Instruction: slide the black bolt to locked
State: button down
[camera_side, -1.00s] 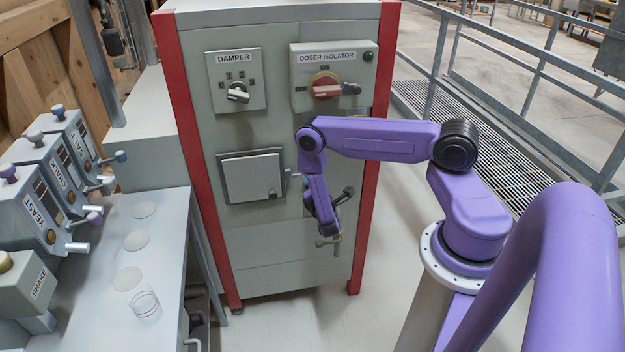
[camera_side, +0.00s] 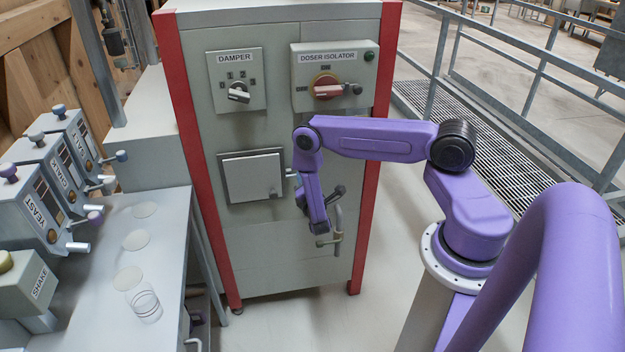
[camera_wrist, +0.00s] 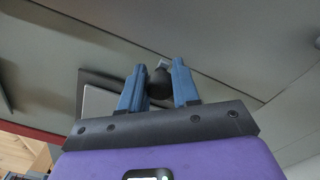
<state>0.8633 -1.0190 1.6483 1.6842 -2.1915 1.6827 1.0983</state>
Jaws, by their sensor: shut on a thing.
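In the wrist view, my gripper (camera_wrist: 160,72) has its two blue fingers on either side of a black rounded knob, which I take to be the black bolt (camera_wrist: 159,84). The fingers are shut on it. A small grey metal piece shows just beyond the knob, between the fingertips. I cannot tell the bolt's locked or unlocked position.
A metal handle (camera_side: 338,236) is on the cabinet, right beside my wrist. The damper dial (camera_side: 238,93) and doser isolator switch (camera_side: 327,88) are higher up. A bench with dispensers (camera_side: 38,205) stands at left; railings (camera_side: 545,70) stand at right.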

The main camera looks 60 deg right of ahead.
aim_at(294, 176)
jog(key=shift+w+a, duration=1.15)
jog(key=c, duration=0.8)
grip_release()
jog(key=v, duration=1.7)
jog(key=shift+s+a+r, duration=0.15)
jog(key=shift+s, duration=0.05)
